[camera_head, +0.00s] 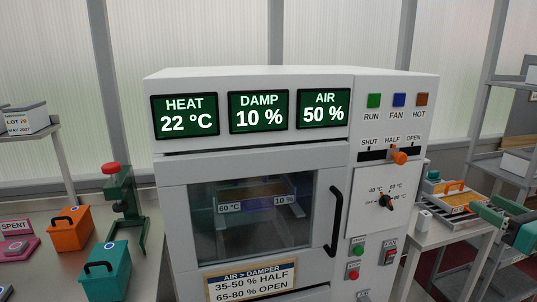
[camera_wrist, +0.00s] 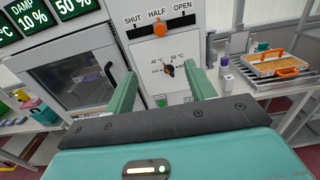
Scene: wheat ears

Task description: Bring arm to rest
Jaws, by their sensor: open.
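My gripper (camera_wrist: 163,90) is open and empty in the wrist view, its two green fingers spread apart before the oven's control panel. In the head view part of my arm shows at the right edge. The white oven (camera_head: 250,76) stands in the middle with its door (camera_head: 250,215) shut. Its displays read heat 22 °C, damp 10 % and air 50 %. The orange damper lever (camera_head: 399,157) is at HALF; it also shows under HALF in the wrist view (camera_wrist: 159,28). The black temperature dial (camera_head: 386,202) sits below it.
A side table at the right holds a tray of grain (camera_head: 456,195) with an orange handle. The left bench holds an orange box (camera_head: 68,230), a teal box (camera_head: 106,272) and a green stand with a red top (camera_head: 123,205). Shelves (camera_head: 490,130) stand at the far right.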

